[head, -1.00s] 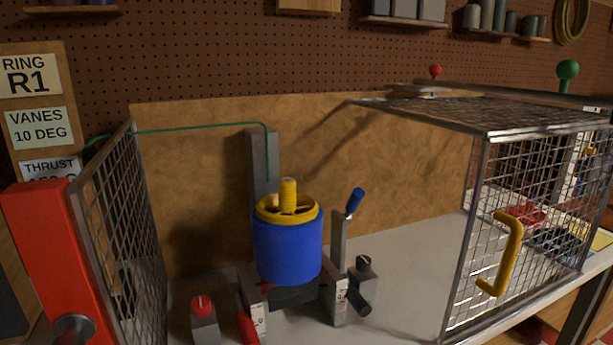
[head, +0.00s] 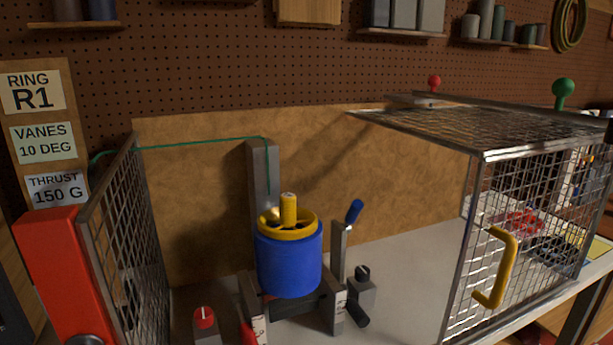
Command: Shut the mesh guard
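The mesh guard (head: 480,157) is a metal-framed wire cage at the right of the bench in the head view. A fixed mesh panel (head: 125,240) stands at the left, beside a red post (head: 62,270). Neither of my grippers is in view.
A blue-handled lever (head: 353,212) and a black knob (head: 362,275) stand right of the rotor. A red-topped knob (head: 205,318) is at front left. A green cable (head: 200,144) runs from the left panel to the grey column (head: 262,165). Shelves are on the pegboard.

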